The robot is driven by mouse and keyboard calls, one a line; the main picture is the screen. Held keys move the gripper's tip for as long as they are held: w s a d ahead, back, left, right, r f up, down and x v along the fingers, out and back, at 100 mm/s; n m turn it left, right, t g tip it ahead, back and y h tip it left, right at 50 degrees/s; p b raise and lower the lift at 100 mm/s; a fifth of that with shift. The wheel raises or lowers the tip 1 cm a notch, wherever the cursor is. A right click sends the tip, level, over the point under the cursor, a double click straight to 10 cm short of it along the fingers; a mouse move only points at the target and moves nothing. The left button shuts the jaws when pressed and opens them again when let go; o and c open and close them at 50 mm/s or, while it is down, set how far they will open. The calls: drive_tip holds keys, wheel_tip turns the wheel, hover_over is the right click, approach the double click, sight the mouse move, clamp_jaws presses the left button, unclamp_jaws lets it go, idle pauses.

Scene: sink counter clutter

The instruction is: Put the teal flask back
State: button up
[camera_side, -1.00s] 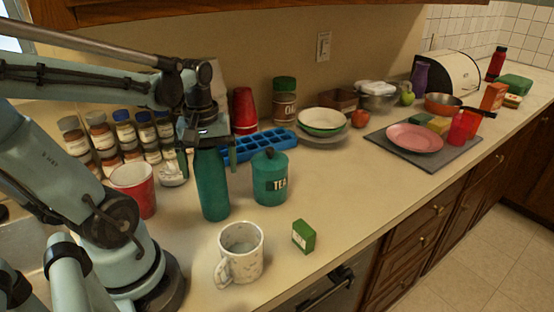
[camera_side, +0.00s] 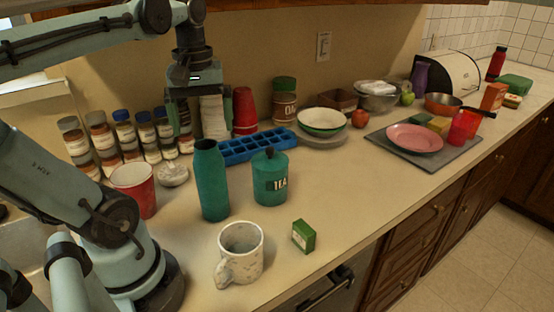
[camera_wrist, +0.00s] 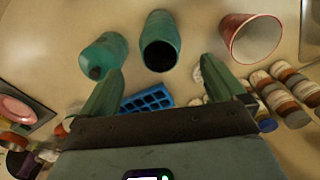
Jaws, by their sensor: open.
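The teal flask (camera_side: 211,182) stands upright on the counter, left of the teal tea canister (camera_side: 270,178). My gripper (camera_side: 202,127) is open and empty, raised above and behind the flask in the side view, apart from it. In the wrist view the flask (camera_wrist: 160,42) shows its dark open mouth beyond the two green fingers of my gripper (camera_wrist: 163,85). The tea canister (camera_wrist: 103,54) lies to its left there. Nothing is between the fingertips except the view of the counter and the blue tray behind.
A blue ice tray (camera_side: 255,147) lies behind the flask and canister. A red cup (camera_side: 134,189), a white lump (camera_side: 172,174) and a spice rack (camera_side: 125,137) stand left. A speckled mug (camera_side: 240,252) and green box (camera_side: 303,236) are in front. Counter right of the canister is clear.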

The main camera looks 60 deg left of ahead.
drive_tip(key=shift+r, duration=0.95)
drive_tip(key=w+d+f+m+t, duration=0.7)
drive_tip(key=d+f+m, duration=0.3)
drive_tip(key=d+m, duration=0.2)
drive_tip(key=shift+w+d+m, duration=0.2)
drive_tip(key=shift+w+m, duration=0.25)
drive_tip(key=shift+m, duration=0.25)
